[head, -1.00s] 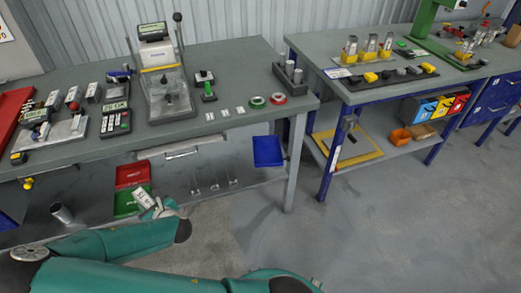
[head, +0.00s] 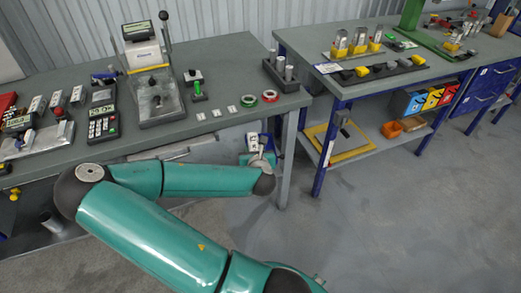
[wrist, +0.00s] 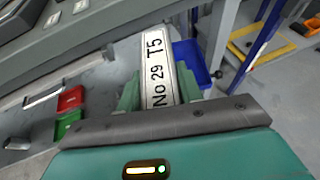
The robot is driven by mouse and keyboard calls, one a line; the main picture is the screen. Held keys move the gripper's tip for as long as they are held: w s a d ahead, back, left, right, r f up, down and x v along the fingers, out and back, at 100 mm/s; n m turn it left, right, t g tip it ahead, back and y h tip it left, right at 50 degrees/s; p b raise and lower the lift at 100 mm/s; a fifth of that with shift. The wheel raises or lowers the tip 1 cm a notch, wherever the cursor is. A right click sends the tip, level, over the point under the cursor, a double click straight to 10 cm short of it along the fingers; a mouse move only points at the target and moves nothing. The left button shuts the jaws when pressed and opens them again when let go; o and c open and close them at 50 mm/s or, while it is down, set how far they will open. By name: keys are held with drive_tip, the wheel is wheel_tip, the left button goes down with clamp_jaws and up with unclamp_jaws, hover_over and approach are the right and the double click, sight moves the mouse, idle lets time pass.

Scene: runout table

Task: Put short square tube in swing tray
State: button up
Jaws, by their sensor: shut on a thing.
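My gripper (head: 262,158) is shut on the short square tube (head: 252,142), a pale bar-like piece. In the wrist view the tube (wrist: 159,75) points away from me between the green fingers, and its face reads "No 29 T5". The blue tray, which I take for the swing tray (wrist: 193,62), shows beyond and to the right of the tube. In the head view the tray (head: 243,159) is mostly hidden behind my gripper and the tube, by the table's right front corner. I cannot tell whether the tube is over the tray.
The grey worktable (head: 180,136) carries a press stand, several small pieces and green and red rings. Its front edge and right leg (head: 287,150) are close to my gripper. A second bench (head: 350,95) stands right.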

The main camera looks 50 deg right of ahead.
drive_tip(key=w+d+f, duration=0.2)
drive_tip(key=d+f, duration=0.1)
drive_tip(key=w+d+f, duration=0.2)
drive_tip(key=d+f, duration=0.1)
drive_tip(key=d, duration=0.1)
drive_tip(key=w+d+f, duration=0.2)
drive_tip(key=d+f, duration=0.1)
drive_tip(key=d, duration=0.1)
drive_tip(key=shift+d, duration=0.25)
drive_tip(key=shift+d+f, duration=0.1)
drive_tip(key=shift+f, duration=0.1)
drive_tip(key=shift+w+d+f, duration=0.15)
drive_tip(key=shift+f, duration=1.55)
drive_tip(key=shift+f, duration=0.1)
drive_tip(key=o, duration=1.1)
drive_tip(key=shift+f, duration=0.1)
drive_tip(key=shift+c, duration=0.2)
